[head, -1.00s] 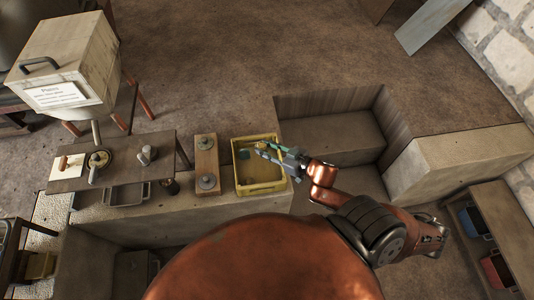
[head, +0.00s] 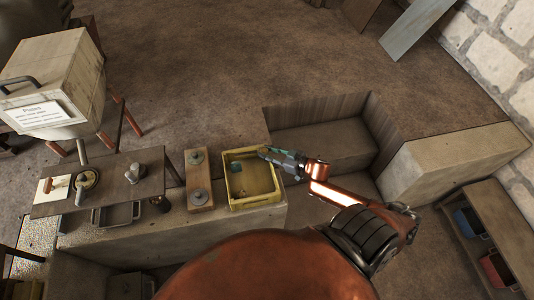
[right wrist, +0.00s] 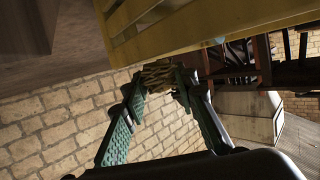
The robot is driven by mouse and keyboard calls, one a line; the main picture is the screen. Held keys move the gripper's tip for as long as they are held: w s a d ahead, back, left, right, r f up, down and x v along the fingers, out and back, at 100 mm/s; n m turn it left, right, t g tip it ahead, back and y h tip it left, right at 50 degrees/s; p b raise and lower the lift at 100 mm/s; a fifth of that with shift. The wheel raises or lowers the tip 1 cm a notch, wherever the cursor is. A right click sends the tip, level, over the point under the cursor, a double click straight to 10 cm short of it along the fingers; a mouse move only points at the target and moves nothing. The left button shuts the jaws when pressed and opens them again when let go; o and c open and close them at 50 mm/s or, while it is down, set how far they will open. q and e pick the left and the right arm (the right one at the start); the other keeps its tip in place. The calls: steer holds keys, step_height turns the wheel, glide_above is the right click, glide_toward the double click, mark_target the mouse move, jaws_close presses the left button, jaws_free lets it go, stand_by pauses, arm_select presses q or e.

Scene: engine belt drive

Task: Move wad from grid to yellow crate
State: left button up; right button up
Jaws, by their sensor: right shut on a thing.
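The yellow crate (head: 256,202) stands on the stone ledge in the middle of the head view. Its slatted side (right wrist: 150,25) fills the top of the right wrist view. My right gripper (head: 263,152) is at the crate's far right corner in the head view. In the right wrist view its green fingers (right wrist: 160,78) are shut on a small tan, ridged wad (right wrist: 157,71), held at the fingertips beside and below the crate's side in that picture. The wad is too small to make out in the head view. I cannot identify the grid. My left gripper is out of view.
A teal item (head: 236,168) is inside the crate. A wooden block with two round knobs (head: 199,180) stands just left of it. A workbench (head: 115,180) and a labelled box (head: 50,85) are further left. A stepped pit (head: 325,140) lies to the right.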

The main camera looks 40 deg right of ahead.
steer(key=shift+f, duration=0.15)
steer(key=shift+f, duration=0.55)
steer(key=shift+f, duration=0.1)
steer(key=o, duration=0.8)
steer(key=shift+o, duration=0.2)
